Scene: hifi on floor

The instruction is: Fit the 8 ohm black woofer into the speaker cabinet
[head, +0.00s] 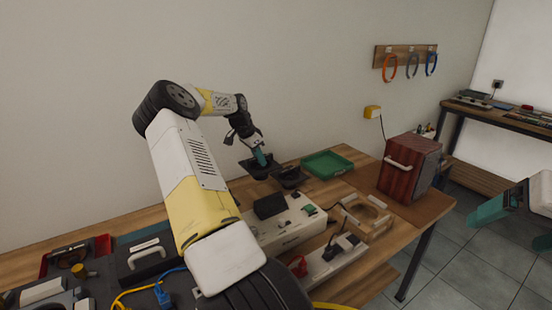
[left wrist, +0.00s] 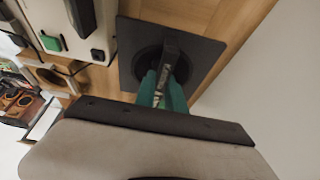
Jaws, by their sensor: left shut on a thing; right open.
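My left gripper (head: 261,158) is shut on the upright bar of a black square unit (head: 256,170) with a round dark centre, apparently the woofer, at the back of the table. In the left wrist view the teal fingers (left wrist: 163,90) grip this bar, and the square plate (left wrist: 132,52) lies beyond them. Pale marking on the bar is unreadable. I cannot tell whether the unit touches the table. My right gripper (head: 518,225) is open and empty at the right edge.
Another dark piece (head: 291,178) is right beside the held unit. A green tray (head: 327,164) lies behind. A white device (head: 287,226), a wooden frame with a round opening (head: 364,218) and a power strip (head: 334,260) fill the front. Bare wood shows before the cabinet.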

